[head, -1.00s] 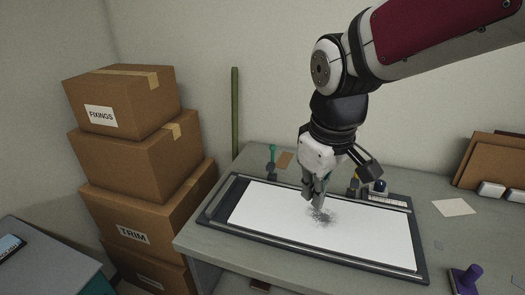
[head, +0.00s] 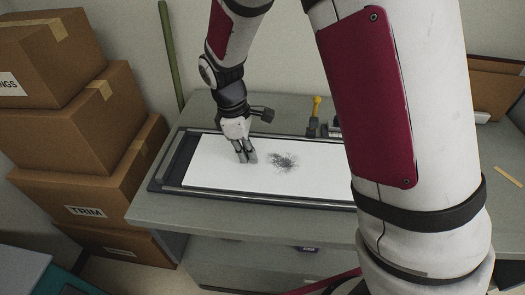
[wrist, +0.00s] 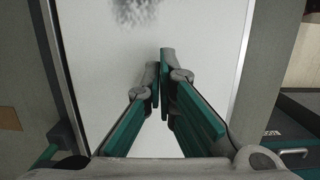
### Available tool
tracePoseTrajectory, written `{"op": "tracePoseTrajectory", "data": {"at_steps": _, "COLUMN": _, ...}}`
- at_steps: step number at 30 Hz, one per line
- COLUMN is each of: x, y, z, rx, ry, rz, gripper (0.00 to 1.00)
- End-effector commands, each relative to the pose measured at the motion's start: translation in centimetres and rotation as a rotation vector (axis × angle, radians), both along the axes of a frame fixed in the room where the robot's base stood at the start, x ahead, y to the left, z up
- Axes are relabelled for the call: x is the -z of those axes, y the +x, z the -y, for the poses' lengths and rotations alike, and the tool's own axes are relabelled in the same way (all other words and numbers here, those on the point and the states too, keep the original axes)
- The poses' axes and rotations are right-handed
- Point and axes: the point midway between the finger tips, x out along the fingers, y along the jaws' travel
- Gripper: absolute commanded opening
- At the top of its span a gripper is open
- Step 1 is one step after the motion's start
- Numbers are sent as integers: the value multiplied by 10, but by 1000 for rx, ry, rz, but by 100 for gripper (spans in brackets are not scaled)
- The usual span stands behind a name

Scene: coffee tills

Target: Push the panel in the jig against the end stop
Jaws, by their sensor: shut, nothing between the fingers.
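The white panel (head: 220,175) lies flat in the dark-framed jig (head: 168,172) on the bench. A dark speckled patch (head: 283,162) marks its face. In the head view a dark gap shows between the panel's left edge and the jig's left end. My arm hides the right end of panel and jig, and I cannot tell which end is the stop. My gripper (head: 247,160) is shut and empty, pointing down at the panel left of the patch; contact is unclear. In the wrist view the gripper (wrist: 158,65) is over the panel (wrist: 205,50), between the jig's long rails.
A yellow-handled tool (head: 316,112) stands behind the jig. Stacked cardboard boxes (head: 75,130) stand left of the bench, and a green pole (head: 169,60) leans by the wall. Bare bench (head: 250,215) runs along the jig's front.

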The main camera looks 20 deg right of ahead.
Motion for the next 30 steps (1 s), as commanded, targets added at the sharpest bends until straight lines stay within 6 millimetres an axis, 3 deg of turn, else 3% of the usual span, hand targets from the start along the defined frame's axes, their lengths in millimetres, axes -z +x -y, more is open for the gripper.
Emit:
{"op": "tracePoseTrajectory", "data": {"at_steps": 12, "x": -2, "y": -32, "z": 75, "rx": 7, "ry": 0, "rz": 0, "gripper": 0}}
{"op": "tracePoseTrajectory", "data": {"at_steps": 18, "x": -1, "y": -43, "z": 102, "rx": 6, "ry": 0, "rz": 0, "gripper": 0}}
{"op": "tracePoseTrajectory", "data": {"at_steps": 24, "x": 14, "y": -41, "z": 99, "rx": 4, "ry": 1, "rz": 0, "gripper": 0}}
{"op": "tracePoseTrajectory", "data": {"at_steps": 30, "x": 17, "y": -42, "z": 99, "rx": 3, "ry": -1, "rz": -1, "gripper": 0}}
